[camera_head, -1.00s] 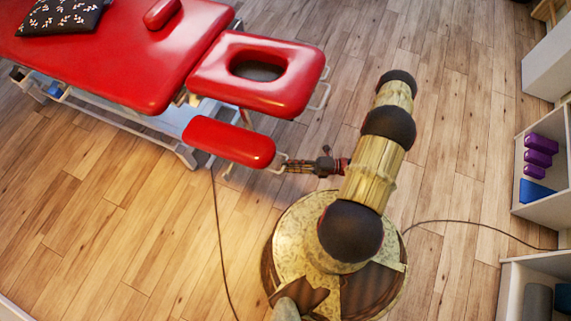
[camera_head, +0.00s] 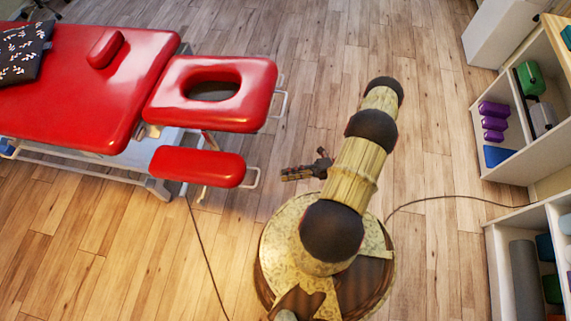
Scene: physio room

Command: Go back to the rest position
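My gripper (camera_head: 290,174) shows small and dark to the left of my arm's pale links, over the wooden floor. It points left toward the red armrest (camera_head: 198,167) of the massage table. A gap of floor shows between its tip and the armrest's metal loop. I see nothing held in it, but its fingers are too small to tell open from shut. My arm is bent above my round base, and part of the wrist is hidden behind the pale link.
The red massage table (camera_head: 75,85) with its headrest (camera_head: 255,100) fills the upper left. A patterned dark cushion (camera_head: 22,55) lies on it. A shelf (camera_head: 508,128) with purple dumbbells (camera_head: 493,122) stands at right. Cables (camera_head: 205,255) run over the floor. Floor above my arm is clear.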

